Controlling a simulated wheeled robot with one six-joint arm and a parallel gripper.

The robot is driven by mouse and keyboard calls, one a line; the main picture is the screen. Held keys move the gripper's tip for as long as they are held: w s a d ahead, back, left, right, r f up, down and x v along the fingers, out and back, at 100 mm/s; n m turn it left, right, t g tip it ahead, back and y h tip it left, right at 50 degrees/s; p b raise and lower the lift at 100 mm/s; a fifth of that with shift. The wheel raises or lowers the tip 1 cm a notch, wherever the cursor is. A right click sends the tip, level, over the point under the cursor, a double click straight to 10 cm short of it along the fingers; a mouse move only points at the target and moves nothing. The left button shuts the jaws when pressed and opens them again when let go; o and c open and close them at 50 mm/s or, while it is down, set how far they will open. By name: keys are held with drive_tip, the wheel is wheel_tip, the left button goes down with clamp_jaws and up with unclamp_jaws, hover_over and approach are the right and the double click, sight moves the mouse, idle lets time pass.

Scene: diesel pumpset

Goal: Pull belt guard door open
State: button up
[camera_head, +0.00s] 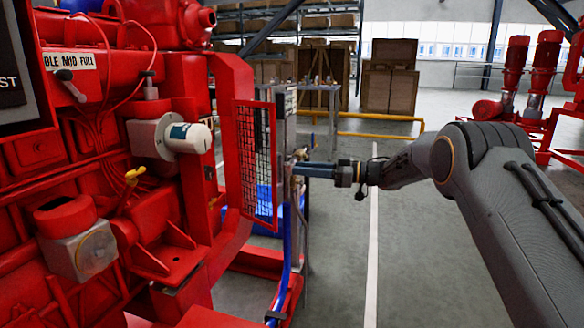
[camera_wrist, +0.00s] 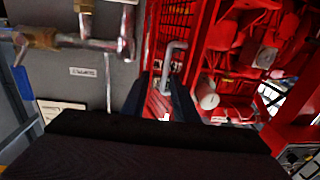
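The belt guard door (camera_head: 255,165) is a red-framed panel of dark mesh beside the red engine, near the middle of the head view. Its mesh and red frame also show at the top of the wrist view (camera_wrist: 178,18). A grey bar handle (camera_wrist: 172,62) stands on the red frame there. My gripper (camera_head: 297,170) reaches in from the right, close to the door's right edge. In the wrist view my gripper (camera_wrist: 165,98) has its two dark fingers apart, with the handle's lower end between or just beyond their tips. Contact with the handle cannot be told.
The red engine (camera_head: 110,150) fills the left. A grey panel with metal pipes and a brass fitting (camera_wrist: 45,38) is close on the left of the wrist view. A blue hose (camera_head: 286,250) hangs below my gripper. The floor (camera_head: 340,270) to the right is clear.

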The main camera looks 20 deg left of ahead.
drive_tip(key=shift+w+d, duration=0.25)
drive_tip(key=shift+d, duration=1)
